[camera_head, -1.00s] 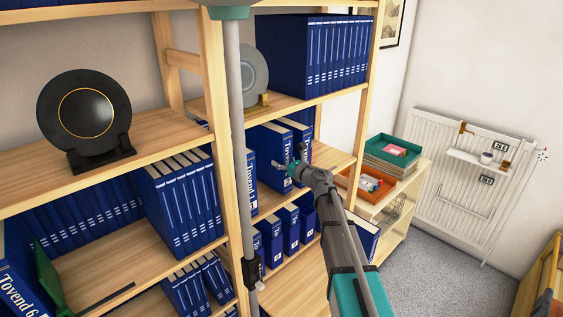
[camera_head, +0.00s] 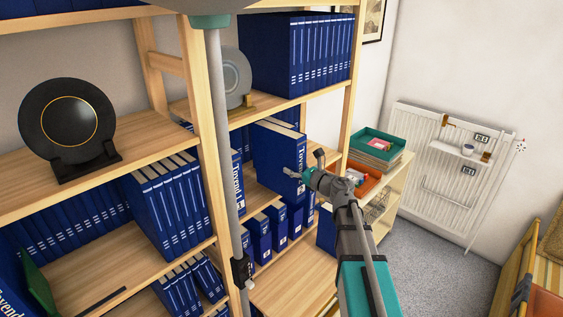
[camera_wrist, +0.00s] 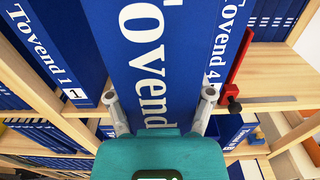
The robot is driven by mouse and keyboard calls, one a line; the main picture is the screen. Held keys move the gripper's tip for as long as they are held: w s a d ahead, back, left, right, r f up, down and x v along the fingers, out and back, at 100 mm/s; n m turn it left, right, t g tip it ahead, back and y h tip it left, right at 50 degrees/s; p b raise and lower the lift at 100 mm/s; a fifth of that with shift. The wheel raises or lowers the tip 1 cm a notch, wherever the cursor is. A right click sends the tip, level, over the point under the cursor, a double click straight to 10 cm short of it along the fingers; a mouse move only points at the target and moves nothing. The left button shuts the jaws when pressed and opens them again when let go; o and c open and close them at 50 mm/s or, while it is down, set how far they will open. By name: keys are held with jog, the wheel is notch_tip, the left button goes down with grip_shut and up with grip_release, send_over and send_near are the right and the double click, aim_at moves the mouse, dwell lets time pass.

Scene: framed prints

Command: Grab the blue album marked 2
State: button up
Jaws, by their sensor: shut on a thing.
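A thick blue album (camera_head: 277,158) with white "Tovend" lettering sticks out from the middle shelf. My gripper (camera_head: 303,174) is shut on its spine. In the wrist view the same album (camera_wrist: 155,60) stands between my two fingers (camera_wrist: 159,98), one on each side of it. Its number is hidden behind my gripper, so I cannot read whether it is 2. The blue album "Tovend 1" (camera_wrist: 62,45) is to its left, with a gap between. The blue album "Tovend 4" (camera_wrist: 222,35) is close on its right.
Smaller blue binders (camera_head: 262,238) stand on the shelf below. A wooden upright and the shelf above (camera_head: 285,105) bound the compartment. An orange tray (camera_head: 366,180) and a green tray (camera_head: 378,143) sit to the right. A radiator (camera_head: 440,165) hangs beyond open grey floor.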

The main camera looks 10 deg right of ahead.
aim_at(301, 171)
jog(key=shift+v, duration=2.65)
jog(key=shift+d, duration=0.1)
